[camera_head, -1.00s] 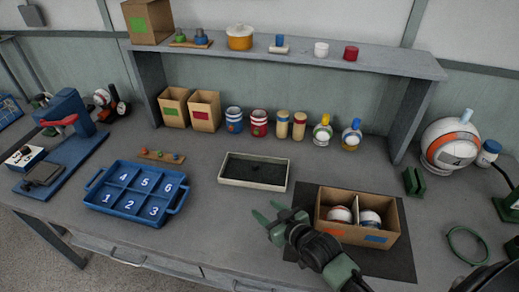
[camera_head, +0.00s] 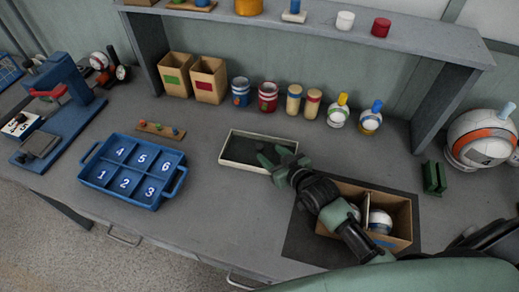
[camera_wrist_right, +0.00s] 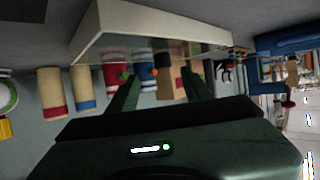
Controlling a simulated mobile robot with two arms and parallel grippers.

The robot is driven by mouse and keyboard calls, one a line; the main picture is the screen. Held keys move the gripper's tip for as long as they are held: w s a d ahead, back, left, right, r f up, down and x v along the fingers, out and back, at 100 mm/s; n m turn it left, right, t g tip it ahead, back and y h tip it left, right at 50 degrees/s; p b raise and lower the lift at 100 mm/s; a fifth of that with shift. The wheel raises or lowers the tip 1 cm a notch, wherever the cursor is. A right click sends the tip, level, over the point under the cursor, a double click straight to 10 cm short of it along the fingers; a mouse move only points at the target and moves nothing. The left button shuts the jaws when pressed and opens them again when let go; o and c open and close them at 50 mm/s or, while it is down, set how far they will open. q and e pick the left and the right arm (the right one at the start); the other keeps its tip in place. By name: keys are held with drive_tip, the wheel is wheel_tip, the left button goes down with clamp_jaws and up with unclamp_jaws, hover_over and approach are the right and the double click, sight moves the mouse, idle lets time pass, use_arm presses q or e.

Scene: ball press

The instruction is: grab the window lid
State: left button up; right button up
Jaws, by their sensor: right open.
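The window lid (camera_head: 231,161) is a white rectangular frame around a dark, see-through-looking pane, lying flat in the middle of the table. In the right wrist view its white frame (camera_wrist_right: 150,20) shows at the top, with the pane below it. My right gripper (camera_head: 275,156) is open and empty, with its fingers at the lid's right end; one finger hides part of the rim. Its two spread fingers also show in the right wrist view (camera_wrist_right: 160,88). I cannot tell whether they touch the frame. My left gripper is not in view.
A cardboard box with balls (camera_head: 402,218) stands on a dark mat (camera_head: 300,238), partly behind my right arm. A blue numbered tray (camera_head: 112,181) is at left. Jars (camera_head: 268,97) and open boxes (camera_head: 209,80) line the back. The table in front of the lid is clear.

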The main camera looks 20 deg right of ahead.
sight(259, 145)
drive_tip(key=x, duration=0.3)
drive_tip(key=p+x, duration=0.1)
drive_tip(key=x, duration=0.1)
drive_tip(key=shift+s+a, duration=0.1)
drive_tip(key=shift+a, duration=0.25)
drive_tip(key=shift+r, duration=0.1)
clamp_jaws()
drive_tip(key=shift+r, duration=0.1)
